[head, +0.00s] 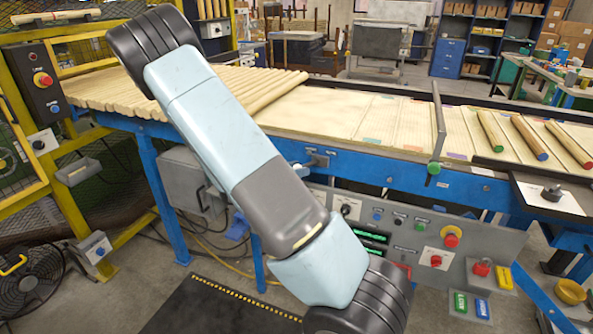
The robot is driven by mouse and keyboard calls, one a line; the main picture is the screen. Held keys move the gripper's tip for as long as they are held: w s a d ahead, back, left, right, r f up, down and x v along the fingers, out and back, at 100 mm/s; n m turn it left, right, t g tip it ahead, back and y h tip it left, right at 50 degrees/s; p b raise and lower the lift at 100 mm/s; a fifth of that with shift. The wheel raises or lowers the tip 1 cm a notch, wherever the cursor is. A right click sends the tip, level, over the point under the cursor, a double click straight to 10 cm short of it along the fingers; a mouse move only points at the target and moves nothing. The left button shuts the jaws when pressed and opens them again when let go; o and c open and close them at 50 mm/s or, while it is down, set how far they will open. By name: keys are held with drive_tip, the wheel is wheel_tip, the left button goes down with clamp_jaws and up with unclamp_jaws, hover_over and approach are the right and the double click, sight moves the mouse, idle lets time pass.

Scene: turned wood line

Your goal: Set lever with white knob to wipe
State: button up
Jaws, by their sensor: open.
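I cannot clearly make out a lever with a white knob or a "wipe" mark in the head view. An upright grey lever or gate bar (438,120) with a green knob (433,168) stands at the conveyor's front edge. My arm crosses the middle of the picture and runs out at the bottom edge. My gripper is out of the picture.
A grey control panel (400,222) with several buttons hangs below the blue beam. Wooden rods (265,95) lie on the conveyor, with coloured-end rods (528,137) at right. A yellow guard frame (70,150) stands left. A dark floor mat (205,305) lies in front.

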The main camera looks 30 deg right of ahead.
drive_tip(key=shift+d, duration=0.3)
drive_tip(key=shift+c, duration=0.2)
